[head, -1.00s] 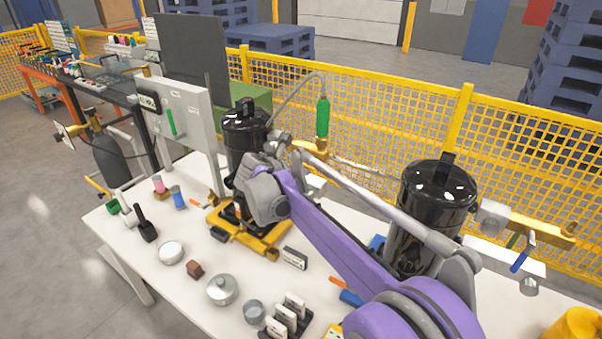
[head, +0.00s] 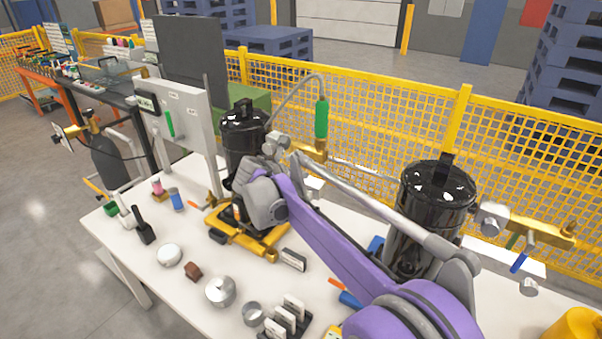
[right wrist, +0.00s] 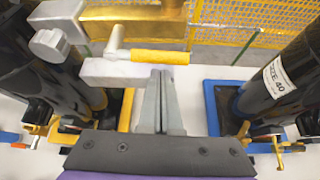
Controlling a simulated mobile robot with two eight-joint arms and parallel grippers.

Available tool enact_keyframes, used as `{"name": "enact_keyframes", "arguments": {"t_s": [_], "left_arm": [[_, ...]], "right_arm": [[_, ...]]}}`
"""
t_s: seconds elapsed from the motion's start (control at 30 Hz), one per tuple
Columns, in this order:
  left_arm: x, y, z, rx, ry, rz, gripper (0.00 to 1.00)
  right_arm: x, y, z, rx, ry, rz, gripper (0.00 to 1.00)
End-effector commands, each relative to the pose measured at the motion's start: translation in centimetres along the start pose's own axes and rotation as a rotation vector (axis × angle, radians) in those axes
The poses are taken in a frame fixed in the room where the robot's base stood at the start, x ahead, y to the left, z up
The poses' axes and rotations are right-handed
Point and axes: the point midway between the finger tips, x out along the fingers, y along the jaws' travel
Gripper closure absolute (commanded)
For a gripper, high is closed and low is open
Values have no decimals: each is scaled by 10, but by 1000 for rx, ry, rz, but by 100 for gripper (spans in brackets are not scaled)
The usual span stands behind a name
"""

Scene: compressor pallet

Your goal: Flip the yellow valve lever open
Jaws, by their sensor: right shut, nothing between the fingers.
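The yellow valve lever (right wrist: 160,57) shows in the right wrist view. It lies level, pointing right from a silver pivot arm (right wrist: 116,42), in front of a brass block (right wrist: 135,20) and above a grey metal bar (right wrist: 110,73). My right gripper (right wrist: 161,75) is shut and empty, its tips just below the lever's middle; I cannot tell whether they touch. In the head view my right wrist is by the left black compressor (head: 240,150); its fingers and the lever are not clear there. The left gripper is not in view.
A second black compressor (head: 435,205) stands at the right, with a brass valve block (head: 540,234) and blue handle (head: 520,260). A green handle (head: 321,118) on a hose rises behind my wrist. Pots and small parts crowd the white table's (head: 150,280) front. Yellow fencing (head: 380,110) runs behind.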

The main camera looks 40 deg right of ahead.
Motion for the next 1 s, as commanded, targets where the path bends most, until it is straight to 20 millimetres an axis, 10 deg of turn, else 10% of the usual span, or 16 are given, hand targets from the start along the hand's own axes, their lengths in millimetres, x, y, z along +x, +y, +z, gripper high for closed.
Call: {"name": "enact_keyframes", "arguments": {"t_s": [0.13, 0.5, 1.0], "left_arm": [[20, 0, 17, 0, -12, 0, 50], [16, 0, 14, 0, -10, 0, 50], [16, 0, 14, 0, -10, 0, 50]], "right_arm": [[15, -2, -34, -4, 1, -2, 100], [-70, 1, -27, -2, 0, 2, 100], [-89, 1, -27, 0, 0, -1, 100]]}}
